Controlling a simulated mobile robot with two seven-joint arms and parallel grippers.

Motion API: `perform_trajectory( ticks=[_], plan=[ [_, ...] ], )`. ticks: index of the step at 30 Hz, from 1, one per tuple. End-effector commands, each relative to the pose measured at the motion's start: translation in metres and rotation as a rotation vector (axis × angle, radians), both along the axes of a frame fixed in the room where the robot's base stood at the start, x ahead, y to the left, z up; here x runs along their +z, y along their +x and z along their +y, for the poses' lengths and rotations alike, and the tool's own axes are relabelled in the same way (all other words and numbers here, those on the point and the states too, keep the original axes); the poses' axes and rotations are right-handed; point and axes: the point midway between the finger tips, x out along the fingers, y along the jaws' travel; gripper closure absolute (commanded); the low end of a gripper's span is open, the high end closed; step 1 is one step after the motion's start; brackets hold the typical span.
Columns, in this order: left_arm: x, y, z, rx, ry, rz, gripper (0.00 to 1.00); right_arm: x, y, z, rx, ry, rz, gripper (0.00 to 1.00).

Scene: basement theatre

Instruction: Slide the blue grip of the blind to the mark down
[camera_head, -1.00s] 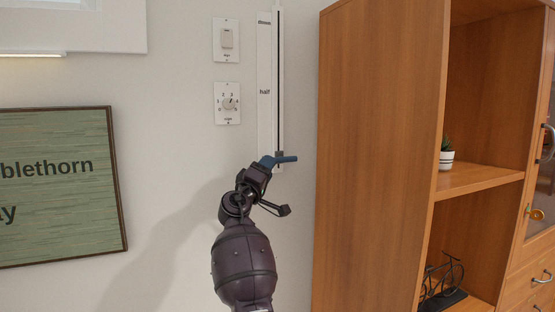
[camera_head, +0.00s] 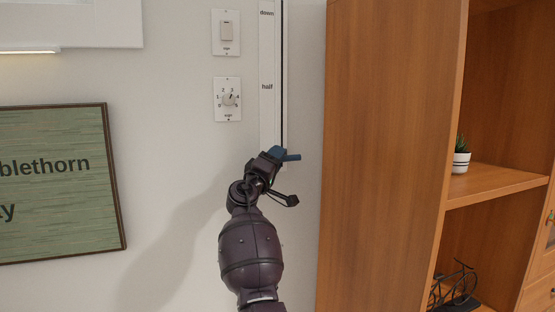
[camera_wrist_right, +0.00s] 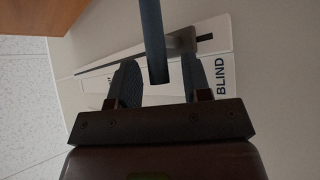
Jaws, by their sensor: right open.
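The blue grip (camera_head: 292,157) of the blind sticks out from the lower part of a white upright track (camera_head: 267,120) on the wall. The mark "down" (camera_head: 266,13) is near the top of the picture, and the mark "half" (camera_head: 267,86) is between it and the grip. My right gripper (camera_head: 280,178) is at the grip and hides part of it. In the right wrist view, my right gripper (camera_wrist_right: 158,82) is open, and the blue grip (camera_wrist_right: 152,40) shows as a bar between its fingers, with gaps on both sides. My left gripper is not in view.
A wooden cabinet (camera_head: 385,150) stands close to the right of the track. A switch (camera_head: 226,32) and a dial (camera_head: 228,99) are on the wall to the left. A framed green sign (camera_head: 55,180) hangs further left. The label "BLIND" (camera_wrist_right: 221,76) shows in the right wrist view.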

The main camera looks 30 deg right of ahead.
Motion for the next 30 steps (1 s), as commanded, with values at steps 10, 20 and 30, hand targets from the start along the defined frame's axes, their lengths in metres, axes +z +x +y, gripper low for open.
perform_trajectory(
  ticks=[10, 20, 30],
  plan=[
    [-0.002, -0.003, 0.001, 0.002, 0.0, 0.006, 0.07, 0.0, 0.0, 0.0, 0.0, 0.0, 0.0, 0.7],
    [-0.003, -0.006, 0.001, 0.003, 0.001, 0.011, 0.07, 0.0, 0.0, 0.0, 0.0, 0.0, 0.0, 1.0],
    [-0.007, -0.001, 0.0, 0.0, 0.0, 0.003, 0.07, 0.012, 0.01, 0.0, 0.002, -0.001, -0.002, 1.0]
  ],
)
